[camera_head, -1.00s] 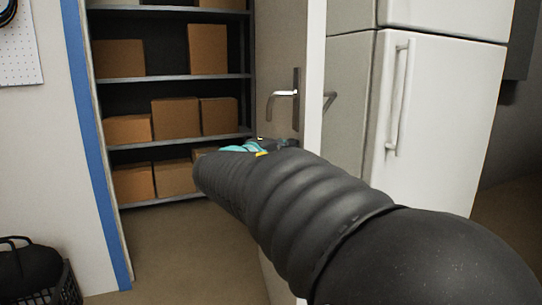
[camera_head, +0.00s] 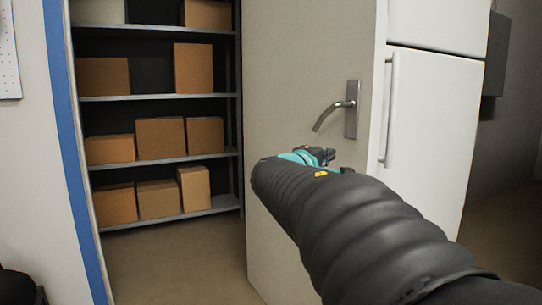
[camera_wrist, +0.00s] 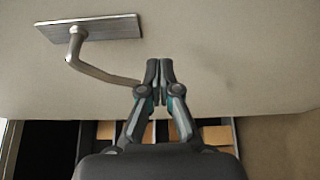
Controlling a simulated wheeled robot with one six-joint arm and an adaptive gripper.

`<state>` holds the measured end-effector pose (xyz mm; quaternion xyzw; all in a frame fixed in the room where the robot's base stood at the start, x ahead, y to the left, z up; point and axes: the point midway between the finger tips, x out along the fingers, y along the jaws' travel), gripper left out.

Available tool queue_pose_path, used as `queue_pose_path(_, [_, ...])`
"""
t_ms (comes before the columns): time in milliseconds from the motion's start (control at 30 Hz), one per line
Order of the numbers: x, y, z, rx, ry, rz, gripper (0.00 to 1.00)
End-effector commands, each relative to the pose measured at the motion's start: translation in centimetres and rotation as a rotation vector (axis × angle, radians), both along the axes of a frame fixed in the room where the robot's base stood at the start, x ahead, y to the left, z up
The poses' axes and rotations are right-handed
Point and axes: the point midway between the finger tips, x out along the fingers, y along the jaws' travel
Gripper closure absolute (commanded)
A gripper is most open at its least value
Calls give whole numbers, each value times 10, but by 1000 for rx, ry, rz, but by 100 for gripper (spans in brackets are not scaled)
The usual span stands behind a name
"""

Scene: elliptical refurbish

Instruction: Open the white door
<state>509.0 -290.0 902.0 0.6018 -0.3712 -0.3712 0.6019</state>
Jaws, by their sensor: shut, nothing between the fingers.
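The white door (camera_head: 285,120) stands swung open, with its broad face toward me and the doorway clear to its left. Its metal lever handle (camera_head: 338,112) sits on a plate near the door's right edge. In the wrist view the handle (camera_wrist: 88,60) shows at the upper left, its lever end close beside my gripper (camera_wrist: 159,62). The fingers are shut and empty, near the door face; I cannot tell whether they touch it. In the head view my gripper (camera_head: 325,155) is mostly hidden behind my arm, below the handle.
A shelf unit (camera_head: 160,98) with several cardboard boxes stands beyond the doorway. A white fridge (camera_head: 430,130) stands behind the door at right. A blue door frame (camera_head: 70,150) borders the opening at left. The floor (camera_head: 180,265) in the opening is clear.

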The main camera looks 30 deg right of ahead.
Motion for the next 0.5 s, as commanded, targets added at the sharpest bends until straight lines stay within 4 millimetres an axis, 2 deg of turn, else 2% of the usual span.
queue_pose_path(267, [-4, 36, -3, -1, -3, -2, 100])
queue_pose_path(500, [-43, 69, 1, 0, -4, -3, 100])
